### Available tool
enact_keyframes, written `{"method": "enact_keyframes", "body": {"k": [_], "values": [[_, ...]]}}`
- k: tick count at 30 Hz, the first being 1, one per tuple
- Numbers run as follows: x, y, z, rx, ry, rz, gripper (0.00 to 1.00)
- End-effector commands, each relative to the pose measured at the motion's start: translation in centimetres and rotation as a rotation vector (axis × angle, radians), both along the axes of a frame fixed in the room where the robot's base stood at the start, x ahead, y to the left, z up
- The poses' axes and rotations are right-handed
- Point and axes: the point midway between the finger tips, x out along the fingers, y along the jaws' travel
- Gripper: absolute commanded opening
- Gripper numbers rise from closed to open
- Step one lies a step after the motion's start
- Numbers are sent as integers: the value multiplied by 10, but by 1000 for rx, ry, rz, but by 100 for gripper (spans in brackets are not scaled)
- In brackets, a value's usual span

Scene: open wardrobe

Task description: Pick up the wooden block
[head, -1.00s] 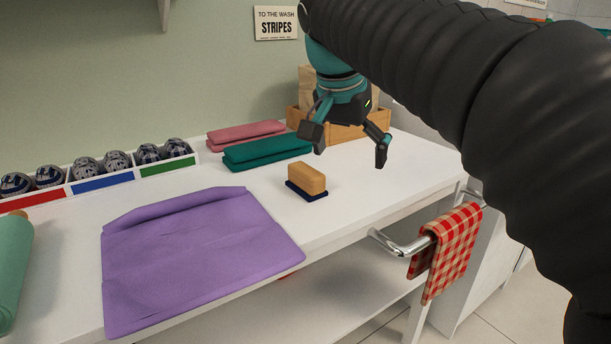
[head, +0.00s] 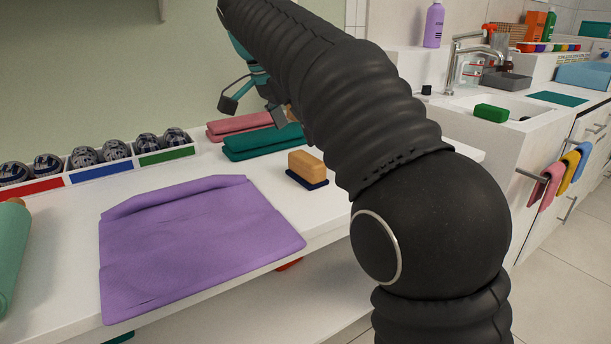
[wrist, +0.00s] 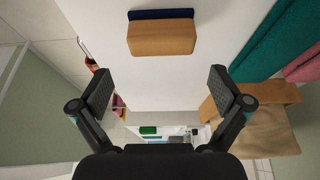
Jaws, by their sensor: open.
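The wooden block (head: 306,164) is a tan rectangular block sitting on a dark navy base (head: 306,179) on the white counter, right of the purple cloth. In the wrist view the wooden block (wrist: 161,37) shows at top centre, beyond the fingertips, with the navy strip along its far edge. My gripper (head: 254,110) is above the counter, behind the block in the head view, partly hidden by my arm. In the wrist view my gripper (wrist: 161,92) is open, with nothing between its fingers and apart from the block.
A folded purple cloth (head: 195,240) covers the front of the counter (head: 262,178). Folded green cloths (head: 262,142) and pink cloths (head: 240,124) lie behind the block. A divided bin (head: 103,171) of striped rolled items stands left. A sink (head: 505,106) is at right.

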Motion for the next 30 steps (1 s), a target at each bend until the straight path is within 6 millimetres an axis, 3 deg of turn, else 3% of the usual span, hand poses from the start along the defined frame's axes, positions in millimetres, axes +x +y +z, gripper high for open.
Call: {"method": "enact_keyframes", "body": {"k": [10,18,29,30], "values": [[6,-8,-26,0,0,0,100],[14,-18,-60,-1,1,-1,100],[16,-20,-67,0,0,0,100],[16,-20,-67,0,0,0,90]]}}
